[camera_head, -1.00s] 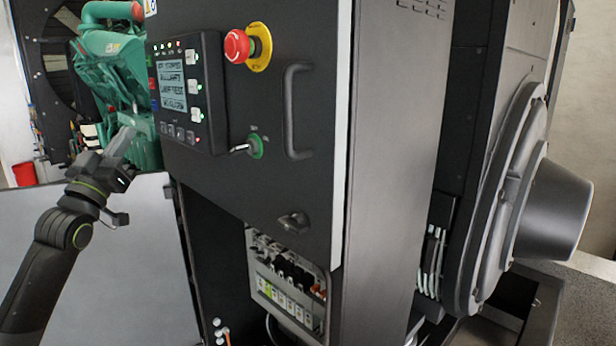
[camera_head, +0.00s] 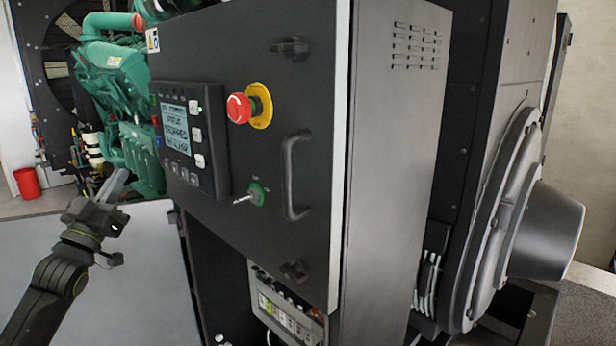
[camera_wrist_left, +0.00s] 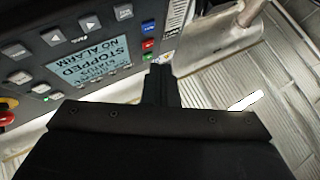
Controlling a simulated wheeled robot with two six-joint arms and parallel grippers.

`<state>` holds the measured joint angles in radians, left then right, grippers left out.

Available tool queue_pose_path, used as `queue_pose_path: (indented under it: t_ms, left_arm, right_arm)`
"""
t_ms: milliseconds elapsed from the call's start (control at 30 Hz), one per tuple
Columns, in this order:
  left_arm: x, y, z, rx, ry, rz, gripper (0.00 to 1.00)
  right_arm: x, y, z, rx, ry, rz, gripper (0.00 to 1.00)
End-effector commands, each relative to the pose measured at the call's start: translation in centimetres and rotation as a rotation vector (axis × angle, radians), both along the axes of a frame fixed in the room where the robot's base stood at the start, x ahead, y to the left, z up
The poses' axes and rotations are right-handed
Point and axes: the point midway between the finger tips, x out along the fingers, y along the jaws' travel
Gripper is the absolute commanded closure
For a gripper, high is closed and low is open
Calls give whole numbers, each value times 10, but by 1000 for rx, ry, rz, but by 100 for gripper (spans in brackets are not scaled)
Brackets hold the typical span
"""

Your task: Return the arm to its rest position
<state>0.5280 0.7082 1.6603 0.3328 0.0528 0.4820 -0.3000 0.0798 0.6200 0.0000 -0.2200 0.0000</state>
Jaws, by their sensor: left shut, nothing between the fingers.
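My left arm comes in from the lower left of the head view. Its gripper (camera_head: 114,184) is shut and empty, in front of the green engine and left of the control panel (camera_head: 190,138). In the left wrist view the shut fingers (camera_wrist_left: 160,84) point toward the panel's edge, with a visible gap from the engine parts. The panel's display (camera_wrist_left: 92,62) reads "STOPPED NO ALARM" upside down there. My right gripper is not in view.
The black cabinet (camera_head: 265,60) carries a red emergency stop (camera_head: 239,108), a key switch (camera_head: 256,194) and a handle (camera_head: 293,175). A green engine (camera_head: 120,65) stands behind at left. A red bucket (camera_head: 28,183) sits on the floor. A pale panel (camera_head: 140,270) lies below the gripper.

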Motion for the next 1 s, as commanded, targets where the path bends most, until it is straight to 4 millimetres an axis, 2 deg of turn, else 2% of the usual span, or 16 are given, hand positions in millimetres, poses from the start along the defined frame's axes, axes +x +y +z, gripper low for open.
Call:
queue_pose_path:
  t_ms: [433,467,567,667,700,767,800,967,1000]
  left_arm:
    - [1,1,-2,0,3,2,100]
    - [2,1,-5,-1,8,5,100]
    - [9,8,-33,-4,52,30,100]
    - [20,21,-89,-10,143,79,100]
    - [24,27,-118,-12,190,102,100]
    - [28,36,-164,-10,264,139,100]
    - [29,41,-195,-9,313,162,100]
    - [21,59,-317,2,512,245,100]
    - [16,62,-347,6,563,263,100]
  right_arm:
    - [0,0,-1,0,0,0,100]
    - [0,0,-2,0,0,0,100]
    - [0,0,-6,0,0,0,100]
    - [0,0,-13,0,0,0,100]
    - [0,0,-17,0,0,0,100]
    - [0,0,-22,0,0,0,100]
    - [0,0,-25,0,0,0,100]
    - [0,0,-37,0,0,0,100]
    - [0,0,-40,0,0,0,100]
